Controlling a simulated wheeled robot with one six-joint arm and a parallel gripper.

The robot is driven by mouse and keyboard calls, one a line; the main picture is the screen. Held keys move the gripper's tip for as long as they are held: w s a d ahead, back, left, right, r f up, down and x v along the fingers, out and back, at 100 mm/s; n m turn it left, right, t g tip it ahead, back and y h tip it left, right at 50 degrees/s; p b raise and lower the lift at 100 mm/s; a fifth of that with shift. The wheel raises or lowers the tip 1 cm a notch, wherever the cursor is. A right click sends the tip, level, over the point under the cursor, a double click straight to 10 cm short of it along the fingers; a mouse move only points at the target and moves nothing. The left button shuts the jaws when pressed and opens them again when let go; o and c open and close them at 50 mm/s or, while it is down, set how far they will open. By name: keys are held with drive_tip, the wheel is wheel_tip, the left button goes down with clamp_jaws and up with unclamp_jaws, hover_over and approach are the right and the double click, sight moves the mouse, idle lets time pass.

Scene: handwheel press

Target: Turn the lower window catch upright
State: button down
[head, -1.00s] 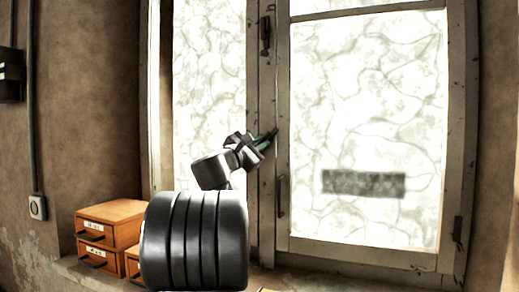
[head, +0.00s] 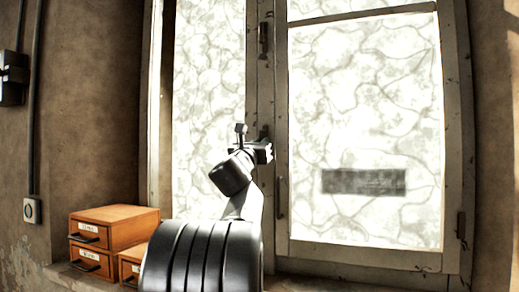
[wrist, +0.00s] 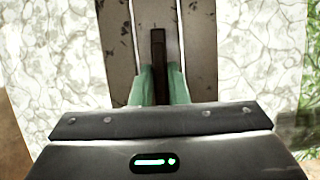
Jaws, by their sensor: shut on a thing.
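The lower catch (wrist: 159,50) is a narrow dark brown bar on the pale, worn window post (wrist: 186,40). In the wrist view it runs lengthwise along the post, in line with its grooves. My gripper (wrist: 161,82) is shut on the catch, with a green finger on each side. The bar's near end is hidden between the fingers. In the head view my gripper (head: 268,151) is at the post at mid height. Only a small dark bit of the catch (head: 264,131) shows above it there.
The upper catch (head: 263,40) stands upright higher on the post. A thin dark handle (head: 281,197) hangs on the right sash below my gripper. Wooden drawer boxes (head: 125,222) stand on the sill at left. The glass has a dark patch (head: 363,182).

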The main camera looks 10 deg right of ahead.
drive_tip(key=shift+n, duration=0.4)
drive_tip(key=c, duration=1.4)
unclamp_jaws()
drive_tip(key=shift+c, duration=0.2)
drive_tip(key=b+v, duration=0.4)
drive_tip(key=v, duration=1)
drive_tip(key=shift+d+r, duration=0.15)
drive_tip(key=shift+d, duration=0.05)
drive_tip(key=p+x, duration=0.4)
drive_tip(key=x, duration=0.9)
drive_tip(key=shift+w, duration=0.45)
